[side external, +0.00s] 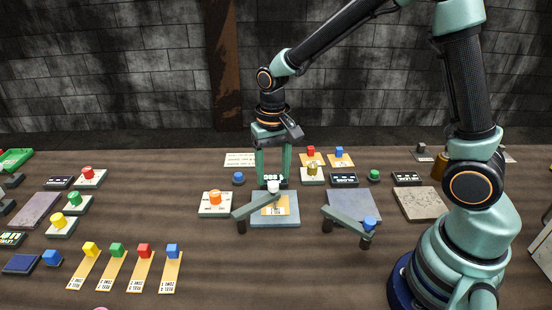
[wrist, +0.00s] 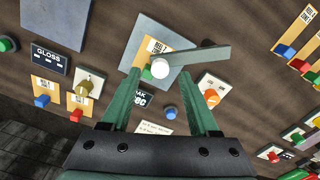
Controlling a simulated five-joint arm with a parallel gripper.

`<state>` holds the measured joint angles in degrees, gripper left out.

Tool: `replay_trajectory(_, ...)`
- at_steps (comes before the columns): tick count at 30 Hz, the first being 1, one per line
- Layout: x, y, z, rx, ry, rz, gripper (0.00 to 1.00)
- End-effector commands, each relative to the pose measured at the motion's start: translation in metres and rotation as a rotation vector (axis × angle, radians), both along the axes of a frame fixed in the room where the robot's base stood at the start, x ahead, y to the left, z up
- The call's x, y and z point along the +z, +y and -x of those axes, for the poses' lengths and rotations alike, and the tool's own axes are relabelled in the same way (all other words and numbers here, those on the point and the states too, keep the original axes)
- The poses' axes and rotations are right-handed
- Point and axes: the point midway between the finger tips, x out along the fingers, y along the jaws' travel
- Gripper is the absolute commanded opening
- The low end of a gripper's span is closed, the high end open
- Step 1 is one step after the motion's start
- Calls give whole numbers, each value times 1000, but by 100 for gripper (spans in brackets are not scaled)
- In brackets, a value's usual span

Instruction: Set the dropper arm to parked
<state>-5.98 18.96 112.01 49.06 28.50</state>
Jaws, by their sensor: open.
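A grey-green swing arm (side external: 255,207) with a white knob (side external: 273,186) at its end lies over a blue-grey plate (side external: 287,219) bearing a yellow label card. This arm also shows in the wrist view (wrist: 198,56). A second swing arm (side external: 344,217) with a blue knob (side external: 370,223) stands to the right beside a grey plate. I cannot read which one is the dropper arm. My gripper (side external: 273,178) points down and is open, its fingertips on either side of the white knob. In the wrist view the white knob (wrist: 160,69) sits between the fingertips; contact is unclear.
An orange knob (side external: 215,197) on a pale base stands left of the white-knobbed arm. Several coloured blocks on yellow strips lie at front left. Bare table lies in front of the plates.

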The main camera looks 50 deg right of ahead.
Motion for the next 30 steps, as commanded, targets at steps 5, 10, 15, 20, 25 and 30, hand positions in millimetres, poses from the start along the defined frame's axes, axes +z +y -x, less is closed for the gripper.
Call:
replay_trajectory(5,-19,0,0,0,2,0,61)
replay_trajectory(10,-23,0,0,0,0,0,61)
replay_trajectory(15,-23,0,0,0,-1,0,61)
replay_trajectory(20,-23,0,0,0,0,0,16)
replay_trajectory(25,-23,0,0,0,0,0,0)
replay_trajectory(30,-23,0,0,0,0,0,0)
